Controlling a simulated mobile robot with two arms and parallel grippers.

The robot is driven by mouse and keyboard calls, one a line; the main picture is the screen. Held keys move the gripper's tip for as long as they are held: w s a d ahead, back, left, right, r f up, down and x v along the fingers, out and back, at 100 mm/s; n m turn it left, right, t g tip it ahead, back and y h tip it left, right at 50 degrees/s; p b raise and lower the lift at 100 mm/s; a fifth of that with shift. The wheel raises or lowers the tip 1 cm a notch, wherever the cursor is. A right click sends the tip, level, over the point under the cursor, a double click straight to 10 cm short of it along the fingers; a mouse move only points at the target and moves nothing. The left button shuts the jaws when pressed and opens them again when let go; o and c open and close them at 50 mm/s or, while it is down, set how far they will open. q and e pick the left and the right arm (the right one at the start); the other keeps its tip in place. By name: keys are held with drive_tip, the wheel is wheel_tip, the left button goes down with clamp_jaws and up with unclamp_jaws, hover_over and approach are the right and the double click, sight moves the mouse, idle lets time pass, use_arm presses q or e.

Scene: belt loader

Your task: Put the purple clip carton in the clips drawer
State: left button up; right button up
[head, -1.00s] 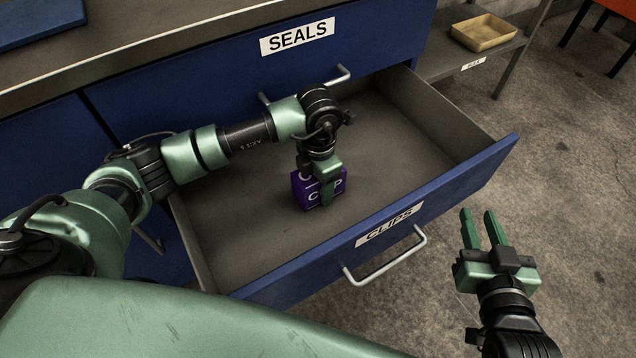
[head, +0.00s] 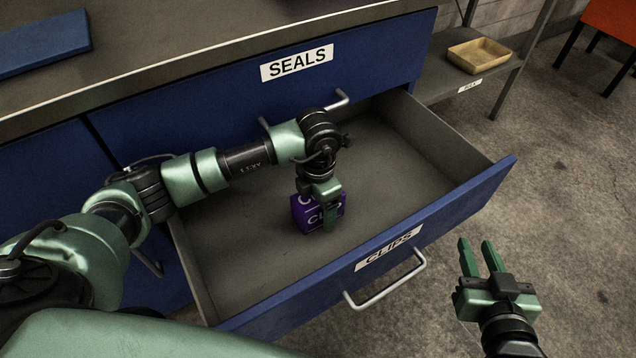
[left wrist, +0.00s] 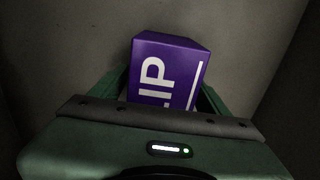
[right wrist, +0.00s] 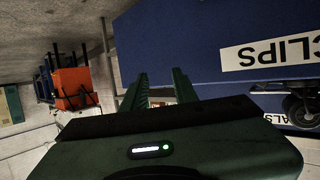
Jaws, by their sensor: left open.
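The purple clip carton (head: 301,213), with white lettering, is inside the open clips drawer (head: 260,235) and appears to stand on its floor. My left gripper (head: 328,208) reaches down into the drawer at the carton. In the left wrist view the carton (left wrist: 165,75) stands between the open green fingers, with one finger on each side. Whether the fingers touch it I cannot tell. The clips drawer has a blue front with a "CLIPS" label and a bar handle. My right gripper (head: 482,258) is open and empty, outside the drawer front, over the floor.
The shut seals drawer (head: 220,95) is directly above, under the worktop (head: 150,60). A shelf with a tan tray (head: 479,56) stands at the back right. The rest of the clips drawer floor is bare.

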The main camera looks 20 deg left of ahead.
use_arm(q)
wheel_tip(320, 180, up, 2)
drive_tip(key=shift+p, duration=0.65)
wheel_tip(320, 180, up, 2)
drive_tip(key=shift+r+p, duration=0.1)
drive_tip(key=shift+p, duration=0.7)
drive_tip(key=shift+r, duration=0.2)
wheel_tip(320, 180, up, 4)
drive_tip(key=p, duration=0.3)
drive_tip(key=shift+f, duration=0.25)
use_arm(e)
drive_tip(key=s+d+f+g+h, duration=0.1)
drive_tip(key=s+d+f+g, duration=0.3)
drive_tip(key=s, duration=0.4)
drive_tip(key=s+d+f+g+h, duration=0.2)
drive_tip(key=s+f+g, duration=0.2)
drive_tip(key=s+g, duration=0.3)
use_arm(q)
wheel_tip(320, 180, up, 3)
drive_tip(key=shift+r+p, duration=0.15)
drive_tip(key=shift+p, duration=0.95)
drive_tip(key=shift+r, duration=0.15)
use_arm(e)
drive_tip(key=s+x, duration=0.2)
drive_tip(key=x, duration=0.7)
drive_tip(key=shift+w+a+f+m, duration=0.3)
drive_tip(key=shift+w+a+f, duration=0.15)
drive_tip(key=shift+f, duration=0.1)
